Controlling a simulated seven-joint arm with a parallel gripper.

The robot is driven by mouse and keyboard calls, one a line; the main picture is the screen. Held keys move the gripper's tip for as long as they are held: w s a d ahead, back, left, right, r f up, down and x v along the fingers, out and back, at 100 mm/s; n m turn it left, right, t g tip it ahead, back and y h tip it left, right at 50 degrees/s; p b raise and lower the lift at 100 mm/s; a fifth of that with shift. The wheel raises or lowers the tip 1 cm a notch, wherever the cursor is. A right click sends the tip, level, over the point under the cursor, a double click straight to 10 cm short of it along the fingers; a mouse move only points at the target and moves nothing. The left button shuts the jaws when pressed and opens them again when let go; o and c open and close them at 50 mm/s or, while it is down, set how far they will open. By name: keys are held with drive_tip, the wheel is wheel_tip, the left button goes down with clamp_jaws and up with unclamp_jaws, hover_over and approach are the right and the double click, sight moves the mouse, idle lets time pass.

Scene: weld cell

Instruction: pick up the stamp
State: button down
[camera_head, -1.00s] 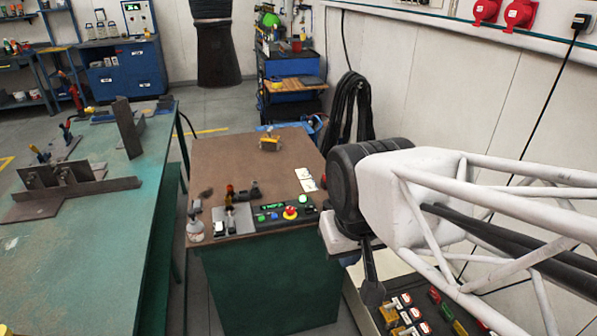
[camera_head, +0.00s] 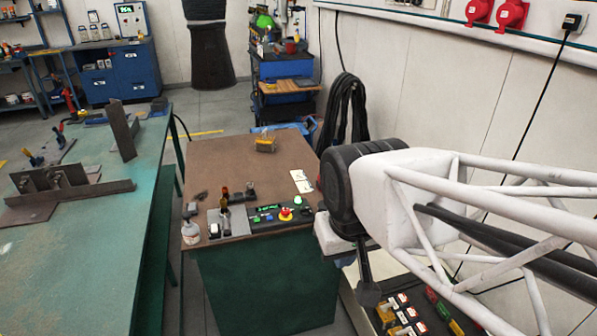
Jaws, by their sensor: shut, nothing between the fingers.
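Several small items lie on the brown-topped table, and I cannot tell for sure which is the stamp. A small dark item (camera_head: 250,190) lies beside an upright amber-and-dark item (camera_head: 224,194) near the table's front. Another small dark item (camera_head: 201,195) lies to their left. A yellow-and-grey item (camera_head: 265,144) stands alone farther back. My gripper (camera_head: 368,292) seems to be the dark part hanging below the black wrist joint, right of the table's front edge. It is shut and empty, apart from all these items. My arm hides part of it.
White cards (camera_head: 301,181) lie at the right edge. A green bench (camera_head: 70,235) stands left. The table's middle is clear.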

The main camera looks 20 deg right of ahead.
idle(0.3)
drive_tip(key=shift+c, duration=2)
unclamp_jaws()
